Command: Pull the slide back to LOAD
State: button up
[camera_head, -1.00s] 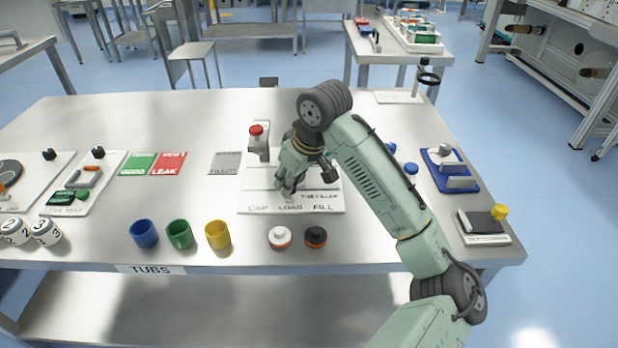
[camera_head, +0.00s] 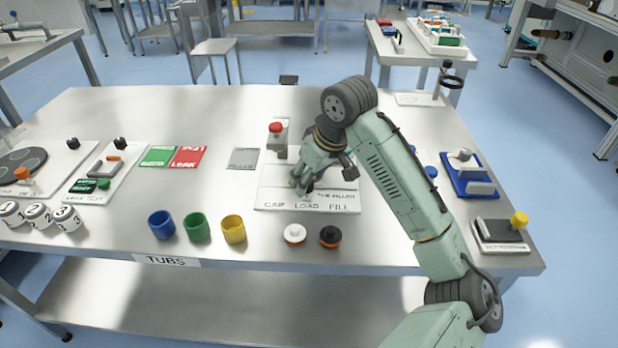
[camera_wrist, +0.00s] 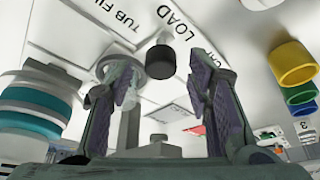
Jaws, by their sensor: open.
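The filler board (camera_head: 268,198) is a white plate on the steel table, with CAP, LOAD and FILL printed along its front edge. My gripper (camera_head: 301,188) is low over the board, behind the LOAD word. In the wrist view my gripper (camera_wrist: 163,92) is open, its two purple-padded fingers apart. A black round knob (camera_wrist: 160,62), apparently the slide's handle, shows between and beyond the fingertips, near the LOAD print. I cannot tell whether a finger touches it. A pale round disc (camera_wrist: 120,58) is partly hidden by the left finger. My arm hides much of the slide in the head view.
A post with a red knob (camera_head: 276,128) stands at the board's back. Blue (camera_head: 161,224), green (camera_head: 196,227) and yellow (camera_head: 233,229) tubs stand front left. White (camera_head: 294,233) and black (camera_head: 330,236) caps lie in front.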

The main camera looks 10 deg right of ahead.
jog(key=v, duration=1.1)
